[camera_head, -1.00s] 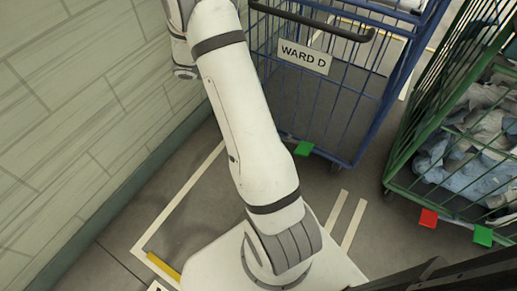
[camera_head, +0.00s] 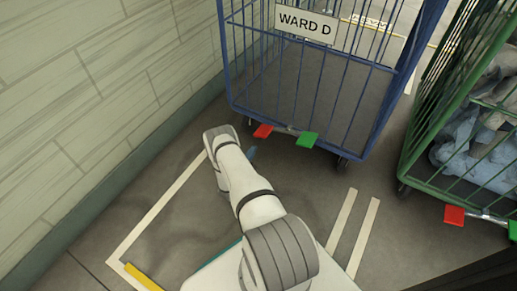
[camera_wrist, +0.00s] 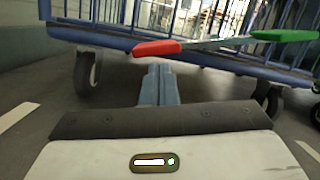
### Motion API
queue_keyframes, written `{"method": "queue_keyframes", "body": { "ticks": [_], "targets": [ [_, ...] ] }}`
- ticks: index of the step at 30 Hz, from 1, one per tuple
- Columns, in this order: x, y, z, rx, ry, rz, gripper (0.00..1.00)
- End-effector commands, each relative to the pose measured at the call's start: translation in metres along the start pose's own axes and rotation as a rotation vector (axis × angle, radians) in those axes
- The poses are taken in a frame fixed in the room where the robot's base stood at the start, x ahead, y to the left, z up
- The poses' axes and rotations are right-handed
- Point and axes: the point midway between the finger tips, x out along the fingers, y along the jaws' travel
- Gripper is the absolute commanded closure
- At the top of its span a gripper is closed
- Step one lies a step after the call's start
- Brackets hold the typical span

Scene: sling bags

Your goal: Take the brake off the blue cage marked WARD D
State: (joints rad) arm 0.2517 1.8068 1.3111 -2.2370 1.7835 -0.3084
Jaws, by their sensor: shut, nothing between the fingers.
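The blue cage (camera_head: 233,70) bears a white WARD D sign (camera_head: 305,26) and stands beside the wall. At its near bottom edge are a red pedal (camera_head: 263,131) on the left and a green pedal (camera_head: 307,139) on the right. In the wrist view a bar joins the red pedal (camera_wrist: 157,48) to the green pedal (camera_wrist: 284,35). My gripper (camera_head: 252,152) is low in front of the cage, close to the red pedal. In the wrist view my shut, empty fingers (camera_wrist: 160,70) point at the red pedal from just below it in the picture. I cannot tell whether they touch.
A green cage (camera_head: 424,130) with cloth inside stands to the right, with its own red pedal (camera_head: 454,215) and green pedal (camera_head: 514,230). A pale wall (camera_head: 90,110) runs along the left. Open floor with painted lines lies in front of the blue cage.

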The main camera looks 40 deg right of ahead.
Motion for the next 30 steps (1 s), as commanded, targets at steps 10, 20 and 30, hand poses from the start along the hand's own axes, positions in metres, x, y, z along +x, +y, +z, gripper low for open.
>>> {"method": "queue_keyframes", "body": {
  "ticks": [10,20,30],
  "targets": [
    [-0.018,0.003,-0.031,-0.020,-0.025,0.056,1.00],
    [-0.007,0.003,-0.032,-0.019,-0.024,0.053,1.00],
    [0.053,0.006,-0.032,-0.019,-0.024,0.051,1.00]
  ]
}}
